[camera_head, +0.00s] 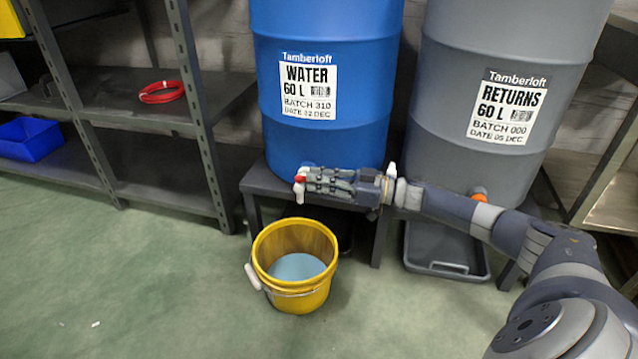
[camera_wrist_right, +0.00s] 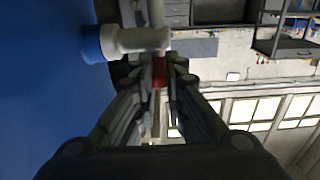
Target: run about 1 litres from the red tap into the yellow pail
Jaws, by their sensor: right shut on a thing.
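The yellow pail (camera_head: 294,302) stands on the floor in front of the stand, below the tap. Pale bluish liquid (camera_head: 296,267) lies in it. The tap (camera_head: 300,183) has a white body and a red handle, and comes out low on the blue water drum (camera_head: 325,140). My right gripper (camera_head: 306,180) is at the tap, its fingers shut on the red handle (camera_wrist_right: 160,72), which shows between the fingertips in the right wrist view. The white tap body (camera_wrist_right: 130,40) shows there too. I cannot make out a stream below the spout. My left gripper is not in view.
A grey returns drum (camera_head: 440,110) with an orange-ended tap (camera_head: 479,194) stands to the right on the same dark stand (camera_head: 253,183). A grey tray (camera_head: 447,266) lies under it. Shelves (camera_head: 150,175) stand left, with a red coil (camera_head: 162,92) and a blue bin (camera_head: 28,138).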

